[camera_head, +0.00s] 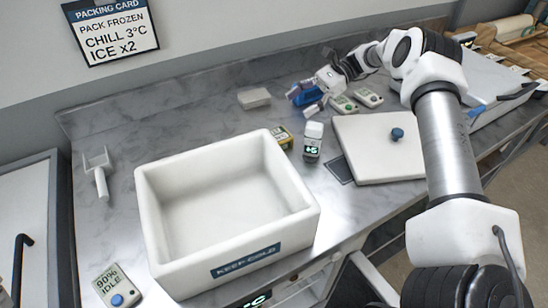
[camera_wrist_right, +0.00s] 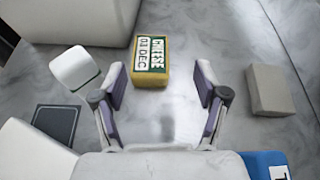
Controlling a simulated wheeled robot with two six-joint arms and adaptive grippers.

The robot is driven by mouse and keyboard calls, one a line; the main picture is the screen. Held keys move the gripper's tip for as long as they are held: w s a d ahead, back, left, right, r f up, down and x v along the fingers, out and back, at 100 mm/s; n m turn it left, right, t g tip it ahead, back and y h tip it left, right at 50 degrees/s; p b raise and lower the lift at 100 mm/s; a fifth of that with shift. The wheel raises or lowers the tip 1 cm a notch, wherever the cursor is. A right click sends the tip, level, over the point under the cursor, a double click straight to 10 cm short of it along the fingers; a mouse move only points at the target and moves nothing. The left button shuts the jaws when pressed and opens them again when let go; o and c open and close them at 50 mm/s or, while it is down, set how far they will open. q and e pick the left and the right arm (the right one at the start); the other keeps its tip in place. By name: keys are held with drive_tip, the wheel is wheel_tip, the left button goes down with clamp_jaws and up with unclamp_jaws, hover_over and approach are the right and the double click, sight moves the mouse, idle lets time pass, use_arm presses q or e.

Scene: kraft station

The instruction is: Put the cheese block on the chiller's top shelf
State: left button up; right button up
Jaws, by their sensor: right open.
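The cheese block (camera_head: 284,137) is a small yellow block with a green and white label. It lies on the counter beside the right wall of the white tub. In the right wrist view the cheese block (camera_wrist_right: 151,62) lies ahead of my right gripper (camera_wrist_right: 160,92), slightly left of centre between the fingers. My right gripper (camera_head: 322,88) is open and empty, on the far side of the block. A unit with a lit °C display (camera_head: 255,300), seemingly the chiller, shows under the counter's front edge; its shelves are mostly hidden. My left gripper is out of view.
The open white tub (camera_head: 230,262) fills the counter's middle. A white bottle (camera_head: 313,141) stands close to the cheese. A white lid (camera_head: 375,150) lies right of it. A grey block (camera_head: 254,98) and blue item (camera_head: 304,95) lie behind. A scoop (camera_head: 99,172) lies left.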

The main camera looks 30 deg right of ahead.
drive_tip(key=m, duration=0.1)
approach(284, 137)
drive_tip(key=w+f, duration=0.2)
drive_tip(key=f, duration=0.1)
drive_tip(key=shift+w+a+f, duration=0.15)
drive_tip(key=shift+w+a, duration=0.15)
drive_tip(key=shift+a, duration=0.1)
drive_tip(key=a, duration=0.1)
drive_tip(key=a+p, duration=0.1)
drive_tip(key=a, duration=0.2)
drive_tip(key=shift+s+p, duration=0.3)
drive_tip(key=shift+s, duration=0.05)
drive_tip(key=a+f, duration=0.1)
drive_tip(key=a+f+p, duration=0.1)
drive_tip(key=a, duration=0.1)
drive_tip(key=shift+w+f, duration=0.25)
drive_tip(key=shift+a, duration=0.2)
drive_tip(key=shift+c, duration=1.3)
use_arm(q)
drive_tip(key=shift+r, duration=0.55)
use_arm(e)
drive_tip(key=shift+r, duration=0.1)
drive_tip(key=c, duration=0.9)
